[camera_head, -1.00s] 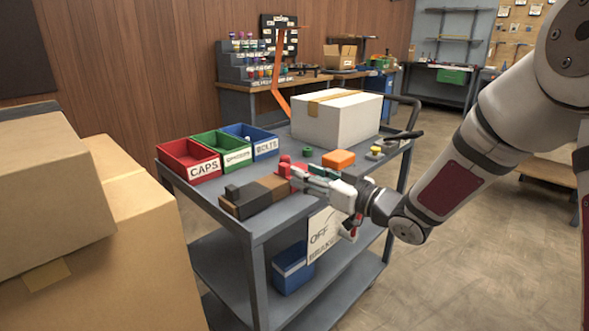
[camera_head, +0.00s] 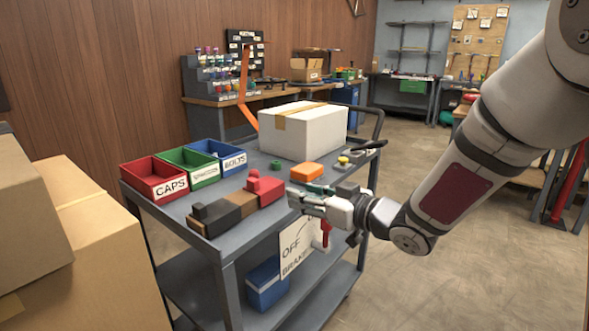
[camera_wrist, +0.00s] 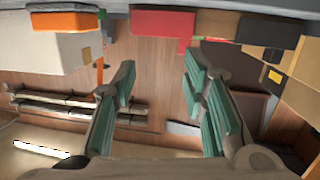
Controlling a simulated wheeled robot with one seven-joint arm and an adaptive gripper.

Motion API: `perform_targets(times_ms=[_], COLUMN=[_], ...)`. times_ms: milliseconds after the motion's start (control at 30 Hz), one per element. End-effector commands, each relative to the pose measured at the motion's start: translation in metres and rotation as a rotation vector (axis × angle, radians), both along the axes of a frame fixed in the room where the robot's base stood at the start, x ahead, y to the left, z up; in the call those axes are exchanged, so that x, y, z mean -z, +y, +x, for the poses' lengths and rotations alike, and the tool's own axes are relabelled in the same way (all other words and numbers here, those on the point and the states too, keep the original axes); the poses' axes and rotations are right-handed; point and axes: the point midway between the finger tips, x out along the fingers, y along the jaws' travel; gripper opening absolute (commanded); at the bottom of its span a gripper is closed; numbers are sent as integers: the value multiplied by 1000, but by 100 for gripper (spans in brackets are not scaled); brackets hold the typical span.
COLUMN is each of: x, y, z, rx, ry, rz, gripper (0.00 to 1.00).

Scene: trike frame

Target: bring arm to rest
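My gripper (camera_head: 306,197) is at the front right edge of the grey cart (camera_head: 222,247), beside the red block on the cart top. In the wrist view its teal-padded fingers (camera_wrist: 160,95) stand wide apart with nothing between them. My arm comes in from the upper right. The red block (camera_head: 264,186) rests at the end of a brown and black piece (camera_head: 222,212), apart from the fingers.
Red CAPS (camera_head: 157,183), green (camera_head: 196,169) and blue BOLTS (camera_head: 219,157) bins stand on the cart with a white box (camera_head: 305,130) and orange block (camera_head: 307,172). A brake sign (camera_head: 296,250) hangs in front. Cardboard boxes (camera_head: 80,235) stand left; floor right is open.

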Motion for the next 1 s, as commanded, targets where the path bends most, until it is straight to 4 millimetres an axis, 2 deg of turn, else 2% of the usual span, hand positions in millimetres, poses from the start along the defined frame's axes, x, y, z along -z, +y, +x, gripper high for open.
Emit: perform_targets(times_ms=[167,267,367,500,567,700,900,1000], x=[-8,-11,-14,-16,-15,-11,-1,2], y=[-51,-86,-118,-158,-171,-191,-191,-184], z=[-1,-14,-37,-86,-112,-181,-285,-326], rx=[236,372,497,649,701,791,819,798], ry=[83,160,251,409,485,679,969,1081], rz=[-219,-318,-396,-473,-494,-521,-522,-517], gripper=[39,39,39,39,39,39,39,39])
